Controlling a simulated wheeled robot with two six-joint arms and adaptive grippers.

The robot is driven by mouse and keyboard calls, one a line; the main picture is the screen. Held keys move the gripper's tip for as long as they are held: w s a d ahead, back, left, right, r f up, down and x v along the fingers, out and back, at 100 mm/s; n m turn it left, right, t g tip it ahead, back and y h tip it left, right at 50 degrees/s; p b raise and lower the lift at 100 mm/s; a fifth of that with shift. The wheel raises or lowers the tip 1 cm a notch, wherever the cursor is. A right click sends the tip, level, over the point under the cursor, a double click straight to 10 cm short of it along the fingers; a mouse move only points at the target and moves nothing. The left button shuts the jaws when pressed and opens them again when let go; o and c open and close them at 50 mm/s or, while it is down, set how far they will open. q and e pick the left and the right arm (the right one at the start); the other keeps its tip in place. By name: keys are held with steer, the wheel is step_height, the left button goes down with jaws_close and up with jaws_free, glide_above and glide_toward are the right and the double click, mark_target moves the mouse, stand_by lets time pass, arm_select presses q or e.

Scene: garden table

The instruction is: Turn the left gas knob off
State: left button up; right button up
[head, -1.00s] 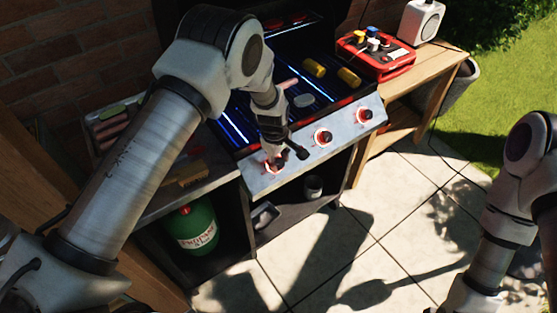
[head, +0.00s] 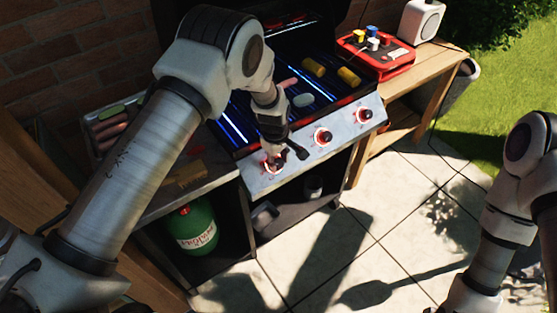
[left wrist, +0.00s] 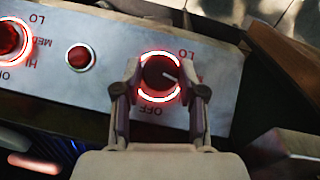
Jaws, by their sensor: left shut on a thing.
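The left gas knob (left wrist: 160,72) sits on the grill's front panel (left wrist: 95,95), inside a glowing red ring, with "LO" and "OFF" lettering beside it. In the left wrist view its white pointer line is aimed to the right and slightly down, not at the "OFF" lettering. My left gripper (left wrist: 160,75) is shut on this knob, one finger on each side. In the head view my left gripper (head: 272,155) is at the left end of the panel and partly covers the knob. My right arm shows at the right edge of the head view, but its gripper is out of frame.
The middle knob (head: 323,137) and right knob (head: 364,115) also have red rings. Food and several corn pieces lie on the grill (head: 285,95). A green propane tank (head: 192,228) stands below the left shelf. A red caddy (head: 376,55) rests on the right side table.

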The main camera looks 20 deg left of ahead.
arm_select(q)
steer(key=shift+s+f, duration=0.1)
steer(key=shift+f, duration=0.15)
steer(key=shift+f+m+g+y+b, duration=0.15)
steer(key=shift+m+g+y+b, duration=0.25)
steer(key=shift+m+g+b, duration=0.45)
steer(key=m+g+y+b, duration=0.1)
steer(key=m+b, duration=0.1)
steer(key=b, duration=0.1)
steer(key=m+y+b, duration=0.2)
steer(key=b, duration=0.1)
steer(key=m+g+y+b, duration=0.1)
steer(key=m+y+b, duration=0.1)
steer(key=b, duration=0.1)
steer(key=shift+w+d+f+g, duration=0.25)
steer(key=shift+w+d+g, duration=0.1)
steer(key=shift+d+r+m+g+y+b, duration=0.1)
steer(key=shift+m+g+y+b, duration=0.05)
steer(key=shift+m+y+b, duration=0.5)
steer(key=shift+r+m+g+y+b, duration=0.15)
steer(key=shift+m+y+b, duration=0.3)
steer(key=shift+m+b, duration=0.3)
steer(key=o, duration=0.9)
steer(key=shift+o, duration=1.3)
steer(key=shift+w, duration=0.1)
